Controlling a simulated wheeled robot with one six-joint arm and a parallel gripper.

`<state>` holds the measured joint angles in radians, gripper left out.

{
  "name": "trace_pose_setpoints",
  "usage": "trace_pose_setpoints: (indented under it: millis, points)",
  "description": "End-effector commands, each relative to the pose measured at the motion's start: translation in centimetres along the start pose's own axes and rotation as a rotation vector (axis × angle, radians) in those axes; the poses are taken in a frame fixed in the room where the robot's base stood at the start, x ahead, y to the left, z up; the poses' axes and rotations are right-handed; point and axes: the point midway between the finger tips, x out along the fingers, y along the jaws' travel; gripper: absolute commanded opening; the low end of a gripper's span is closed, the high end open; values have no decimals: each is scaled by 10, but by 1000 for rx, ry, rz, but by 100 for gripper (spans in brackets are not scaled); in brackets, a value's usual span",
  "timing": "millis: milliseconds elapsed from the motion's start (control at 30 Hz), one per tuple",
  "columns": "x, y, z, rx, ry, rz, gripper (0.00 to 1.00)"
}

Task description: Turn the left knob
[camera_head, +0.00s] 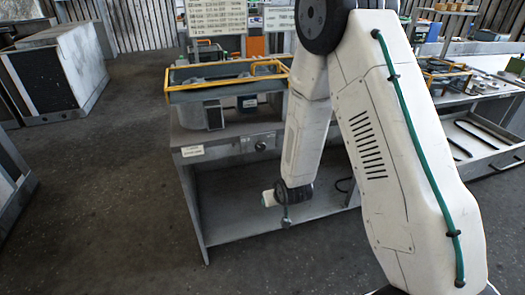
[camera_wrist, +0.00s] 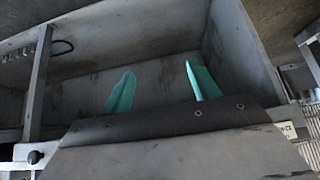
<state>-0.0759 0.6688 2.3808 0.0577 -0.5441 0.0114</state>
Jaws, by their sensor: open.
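A small round dark knob (camera_head: 260,145) sits on the front panel of the grey workbench, right of a pale label. A knob also shows at the lower left of the wrist view (camera_wrist: 35,157); that view appears turned over. Only one knob shows in the head view; my arm covers the panel to its right. My gripper (camera_head: 287,222) is low, below the front panel, by the bench's open lower space. Its teal fingers (camera_wrist: 162,87) are spread apart with nothing between them. They are apart from the knob.
The workbench (camera_head: 200,170) carries a grey housing (camera_head: 195,115) and a yellow-railed frame (camera_head: 180,86). The pale label (camera_head: 192,151) is on its front left; it also shows in the wrist view (camera_wrist: 288,130). A second bench with an open drawer (camera_head: 485,140) stands right. Floor at left is clear.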

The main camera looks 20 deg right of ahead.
Motion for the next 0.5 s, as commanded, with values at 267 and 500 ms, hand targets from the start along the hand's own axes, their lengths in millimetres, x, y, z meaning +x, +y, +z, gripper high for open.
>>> trace_pose_setpoints:
  millis: [267,500]
  points:
    - [22,1,-56,6,539,8,60]
    - [-22,1,-114,10,888,7,60]
